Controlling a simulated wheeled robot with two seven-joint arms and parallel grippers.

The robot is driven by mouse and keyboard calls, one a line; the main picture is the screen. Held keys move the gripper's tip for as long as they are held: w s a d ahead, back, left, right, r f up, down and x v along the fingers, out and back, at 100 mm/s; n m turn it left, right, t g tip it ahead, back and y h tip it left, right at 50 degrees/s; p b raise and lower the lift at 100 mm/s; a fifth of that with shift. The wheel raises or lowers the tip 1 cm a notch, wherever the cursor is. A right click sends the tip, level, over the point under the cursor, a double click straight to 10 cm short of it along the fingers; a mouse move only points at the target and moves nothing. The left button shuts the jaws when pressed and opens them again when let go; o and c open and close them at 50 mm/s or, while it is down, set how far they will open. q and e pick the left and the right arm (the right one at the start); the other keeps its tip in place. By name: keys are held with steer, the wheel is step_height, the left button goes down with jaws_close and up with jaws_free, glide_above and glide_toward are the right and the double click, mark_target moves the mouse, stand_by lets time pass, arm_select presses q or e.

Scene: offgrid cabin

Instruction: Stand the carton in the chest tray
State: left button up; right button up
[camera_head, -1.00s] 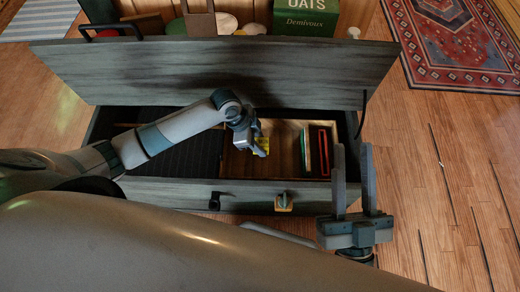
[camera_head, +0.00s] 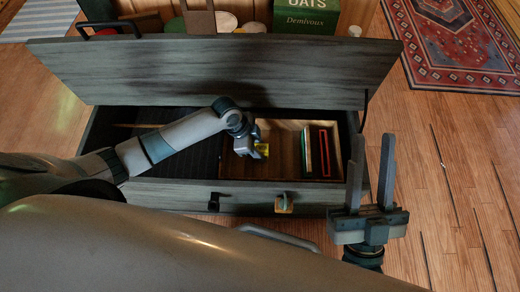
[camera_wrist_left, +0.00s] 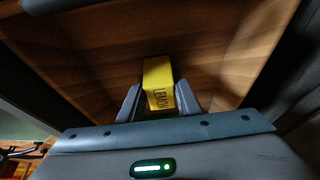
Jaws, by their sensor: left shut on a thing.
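The yellow carton (camera_wrist_left: 158,85), lettered "LEMON", sits between the two fingers of my left gripper (camera_wrist_left: 159,98) in the left wrist view. The gripper is shut on it. In the head view only a small yellow part of the carton (camera_head: 262,150) shows beside my left gripper (camera_head: 248,148), which hides the rest. Both are over the left part of the wooden chest tray (camera_head: 284,170). I cannot tell whether the carton touches the tray floor. My right gripper (camera_head: 372,150) is open and empty, outside the chest near its front right corner.
The chest's raised lid (camera_head: 210,75) stands behind the tray. Thin red and green upright items (camera_head: 324,152) occupy the tray's right side. The chest's left part (camera_head: 185,165) is dark and ribbed. A latch (camera_head: 284,203) sits on the front wall (camera_head: 245,197). A green oats box (camera_head: 305,20) stands behind.

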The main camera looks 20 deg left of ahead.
mark_target(258, 147)
arm_select(q)
steer(key=o, duration=1)
steer(key=shift+f, duration=0.1)
steer(key=shift+o, duration=0.2)
steer(key=shift+a+r, duration=0.15)
steer(key=shift+r, duration=0.4)
steer(key=p+v, duration=0.1)
steer(key=v, duration=0.2)
steer(key=shift+a+r, duration=0.1)
steer(key=shift+r, duration=0.15)
steer(key=p+v, duration=0.2)
steer(key=v, duration=0.5)
steer(key=shift+a+r, duration=0.15)
steer(key=shift+r, duration=0.1)
arm_select(e)
steer(key=w+a+f+g+h, duration=0.1)
steer(key=w+f+g+h, duration=0.1)
steer(key=f+g, duration=0.4)
steer(key=shift+w+a+f, duration=0.25)
steer(key=shift+w+f, duration=0.3)
steer(key=shift+f, duration=1.25)
arm_select(q)
steer(key=shift+s, duration=0.15)
